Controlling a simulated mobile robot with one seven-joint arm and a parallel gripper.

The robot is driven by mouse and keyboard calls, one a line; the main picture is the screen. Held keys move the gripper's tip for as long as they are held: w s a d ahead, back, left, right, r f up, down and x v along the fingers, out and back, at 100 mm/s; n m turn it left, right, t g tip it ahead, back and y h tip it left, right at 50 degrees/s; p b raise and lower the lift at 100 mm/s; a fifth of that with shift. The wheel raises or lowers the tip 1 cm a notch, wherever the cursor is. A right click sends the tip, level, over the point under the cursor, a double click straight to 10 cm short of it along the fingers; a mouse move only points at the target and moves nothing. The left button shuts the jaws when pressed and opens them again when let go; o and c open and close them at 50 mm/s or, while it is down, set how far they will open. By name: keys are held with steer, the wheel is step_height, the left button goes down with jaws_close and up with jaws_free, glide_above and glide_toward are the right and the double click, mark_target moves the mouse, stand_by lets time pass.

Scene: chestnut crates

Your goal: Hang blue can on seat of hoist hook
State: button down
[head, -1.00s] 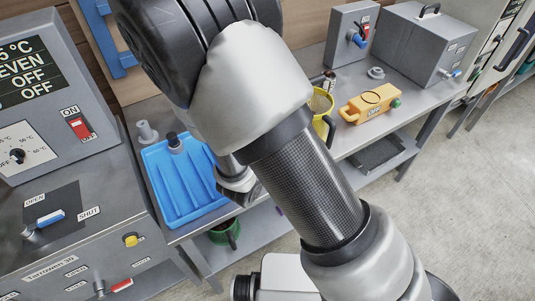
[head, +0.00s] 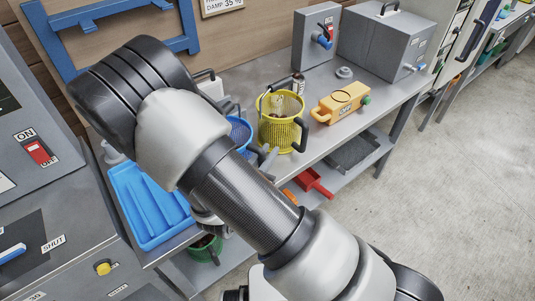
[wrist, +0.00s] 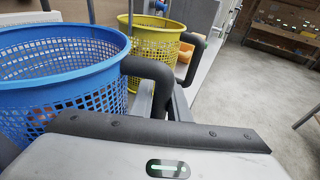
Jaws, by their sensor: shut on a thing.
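The blue can (head: 238,133), a mesh basket with a dark handle, shows partly behind my arm in the head view. It fills the left of the wrist view (wrist: 62,75), upright, its lower part cut off. My gripper (wrist: 168,100) is shut on the can's dark handle (wrist: 150,72); in the head view the gripper (head: 262,156) is partly hidden by my arm. I cannot make out a hoist hook or its seat in either view.
A yellow mesh can (head: 280,132) stands close to the right of the blue can. An orange device (head: 342,103) and grey boxes (head: 385,45) are on the bench. A blue tray (head: 150,205) lies at left. A green can (head: 205,250) and red scoop (head: 315,183) are below.

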steer(key=shift+f, duration=0.15)
steer(key=c, duration=1.7)
jaws_free()
